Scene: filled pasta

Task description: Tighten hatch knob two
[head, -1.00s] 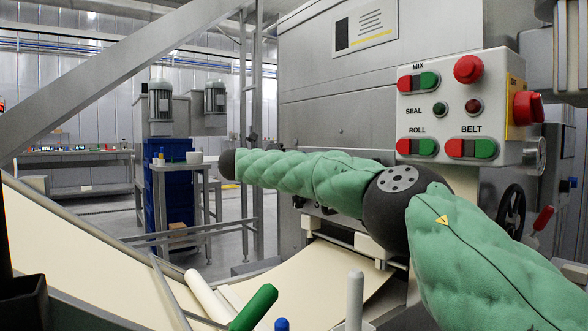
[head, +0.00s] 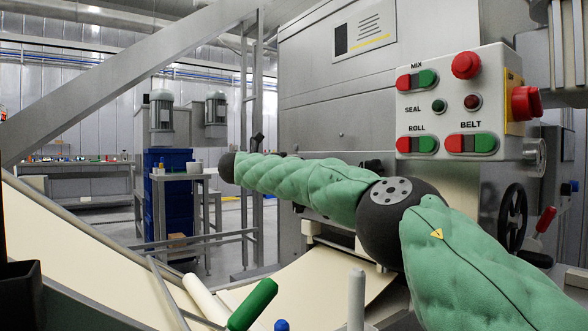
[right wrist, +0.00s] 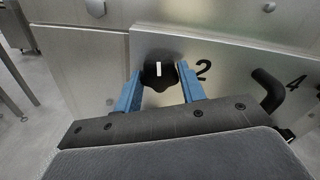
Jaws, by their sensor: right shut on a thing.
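Hatch knob two (right wrist: 158,77) is a black lobed knob with a white mark that stands upright in the right wrist view. It sits on a metal hatch panel (right wrist: 225,62) beside a painted 2. My right gripper (right wrist: 160,88) has its two blue fingers on either side of the knob and is shut on it. In the head view my green-sleeved right arm reaches left across the machine front; its fingers and the knob cannot be made out there. My left gripper is not in view.
A black bent handle (right wrist: 270,92) sits by a painted 4, right of the knob. A control box (head: 462,105) with red and green buttons is above my right arm. A pale dough sheet (head: 95,245) and a green-capped lever (head: 253,304) lie below.

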